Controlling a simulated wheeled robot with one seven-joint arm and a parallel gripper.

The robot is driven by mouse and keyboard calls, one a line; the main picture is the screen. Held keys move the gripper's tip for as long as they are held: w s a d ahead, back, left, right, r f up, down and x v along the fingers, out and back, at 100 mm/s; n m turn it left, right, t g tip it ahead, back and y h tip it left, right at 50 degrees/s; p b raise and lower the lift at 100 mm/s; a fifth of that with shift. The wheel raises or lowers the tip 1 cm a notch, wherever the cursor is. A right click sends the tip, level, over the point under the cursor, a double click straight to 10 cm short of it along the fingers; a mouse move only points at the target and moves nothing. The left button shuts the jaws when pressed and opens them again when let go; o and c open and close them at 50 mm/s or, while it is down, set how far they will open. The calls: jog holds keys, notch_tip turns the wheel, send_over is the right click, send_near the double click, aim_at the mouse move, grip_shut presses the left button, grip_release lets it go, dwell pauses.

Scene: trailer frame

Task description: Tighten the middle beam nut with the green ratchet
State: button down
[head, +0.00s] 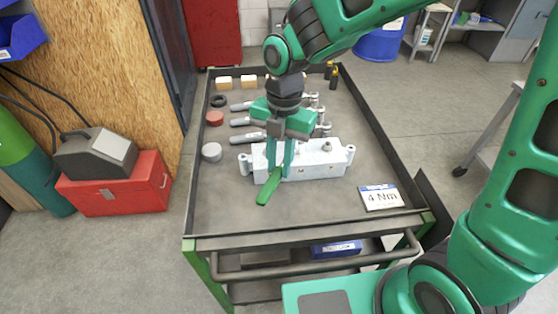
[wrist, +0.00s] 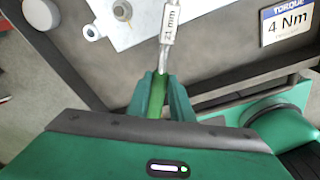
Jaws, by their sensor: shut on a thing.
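My gripper (head: 278,172) is shut on the green ratchet (head: 268,188) over the near side of the pale metal beam (head: 320,168). The ratchet's green handle angles down toward the cart's front edge. In the wrist view the green handle (wrist: 157,97) sits between the fingers (wrist: 162,88), and its metal shaft with a "21 mm" label (wrist: 170,24) runs up over the beam (wrist: 135,15). The ratchet's head is out of the wrist view and hidden behind my gripper in the head view. One beam nut (wrist: 92,32) shows; I cannot tell whether the ratchet sits on the middle nut.
A red disc (head: 213,118), grey disc (head: 211,151), black ring (head: 218,100) and wooden blocks (head: 248,81) line the left and back. A "4 Nm" torque sign (head: 380,197) lies front right. The cart's front left is clear.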

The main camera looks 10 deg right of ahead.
jog(key=shift+w+a+m, duration=0.5)
jog(key=shift+a+m, duration=0.2)
jog(key=c, duration=2.4)
grip_release()
grip_shut()
jog(key=shift+r, duration=0.5)
jog(key=shift+r, duration=0.3)
